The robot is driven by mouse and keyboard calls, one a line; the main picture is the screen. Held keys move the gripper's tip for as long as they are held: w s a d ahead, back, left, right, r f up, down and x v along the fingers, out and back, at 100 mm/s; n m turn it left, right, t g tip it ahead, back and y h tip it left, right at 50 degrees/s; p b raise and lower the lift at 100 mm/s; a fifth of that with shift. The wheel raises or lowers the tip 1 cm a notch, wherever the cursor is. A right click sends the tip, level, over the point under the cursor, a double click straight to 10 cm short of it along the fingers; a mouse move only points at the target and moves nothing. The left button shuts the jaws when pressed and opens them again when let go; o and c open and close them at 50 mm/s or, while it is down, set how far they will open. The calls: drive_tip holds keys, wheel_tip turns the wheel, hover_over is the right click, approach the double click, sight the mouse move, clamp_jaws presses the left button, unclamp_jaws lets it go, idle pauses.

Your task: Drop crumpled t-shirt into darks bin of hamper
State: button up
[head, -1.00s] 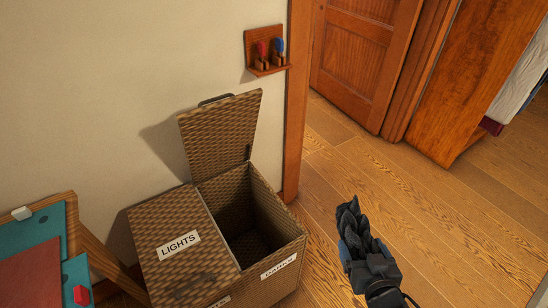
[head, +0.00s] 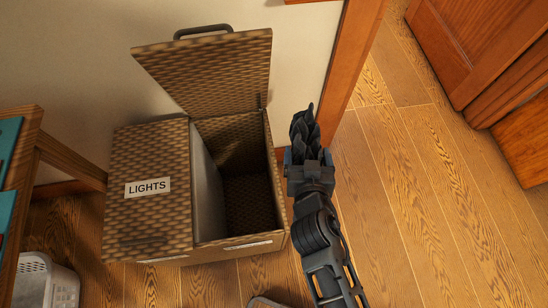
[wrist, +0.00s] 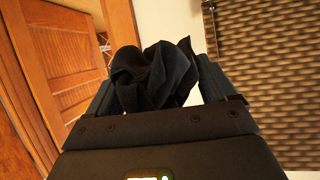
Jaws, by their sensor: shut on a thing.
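The crumpled t-shirt (head: 304,128) is dark, nearly black, and bunched up. My gripper (head: 306,150) is shut on it, just right of the hamper in the head view. In the wrist view the t-shirt (wrist: 152,75) sits between the two fingers. The woven hamper (head: 150,215) has two compartments. The left one has a closed lid labelled LIGHTS (head: 147,187). The right one, the darks bin (head: 240,200), is open and looks empty, with its lid (head: 215,75) raised against the wall. Its front label is too foreshortened here to read.
A wooden table (head: 40,130) stands left of the hamper, with a light basket (head: 45,280) on the floor below it. A wooden door frame (head: 345,70) rises behind my gripper. The wood floor (head: 430,200) at the right is clear.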

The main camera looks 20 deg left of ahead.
drive_tip(key=s+a+n+y+b, duration=0.1)
drive_tip(key=s+a, duration=0.3)
drive_tip(key=a, duration=0.4)
drive_tip(key=s+a+n+y+b, duration=0.1)
drive_tip(key=s+a+n, duration=0.15)
drive_tip(key=a, duration=0.45)
wheel_tip(320, 180, down, 7)
drive_tip(key=b, duration=0.4)
drive_tip(key=shift+s+a+m+g+y+b, duration=0.15)
drive_tip(key=shift+s+m+g+y+b, duration=0.15)
drive_tip(key=shift+s+m+g, duration=0.15)
drive_tip(key=shift+r, duration=0.1)
drive_tip(key=o, duration=0.9)
drive_tip(key=shift+o, duration=0.2)
drive_tip(key=v, duration=0.8)
